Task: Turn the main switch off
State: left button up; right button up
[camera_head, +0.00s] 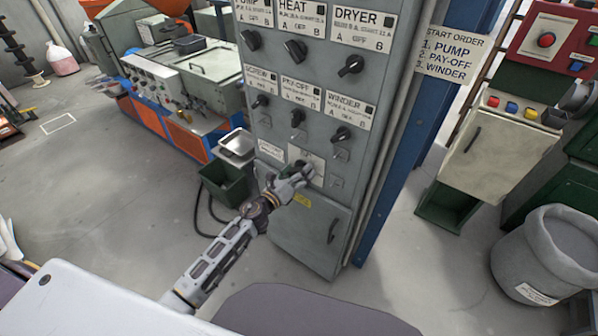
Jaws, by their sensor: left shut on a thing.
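The grey control cabinet (272,130) stands in the middle of the view. On its lower front is a pale switch plate (309,156), the likely main switch, below the rows of black rotary knobs. My left gripper (299,174) is at this plate, its fingers shut on the switch's handle. The fingers mostly hide the handle, so I cannot tell which way it points. My right gripper is out of view.
Labelled knobs, such as the dryer knob (351,65), sit above the plate. A cabinet door with a handle (332,230) is below. A blue post (398,150) stands to the right, and a grey bin (547,260) at far right.

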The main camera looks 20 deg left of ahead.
pick_arm(q)
jog(key=n, duration=0.3)
jog(key=shift+n+p, duration=0.35)
jog(key=shift+n, duration=0.05)
jog(key=n, duration=0.2)
jog(key=shift+n+p, duration=0.3)
jog(key=shift+n, duration=0.1)
jog(key=n+p, duration=0.1)
jog(key=n, duration=0.3)
jog(key=shift+n, duration=0.3)
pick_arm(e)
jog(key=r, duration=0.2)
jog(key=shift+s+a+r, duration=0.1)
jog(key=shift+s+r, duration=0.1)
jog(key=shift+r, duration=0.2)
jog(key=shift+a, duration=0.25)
pick_arm(q)
jog(key=o, duration=0.9)
jog(key=shift+a, duration=0.1)
jog(key=shift+o, duration=0.2)
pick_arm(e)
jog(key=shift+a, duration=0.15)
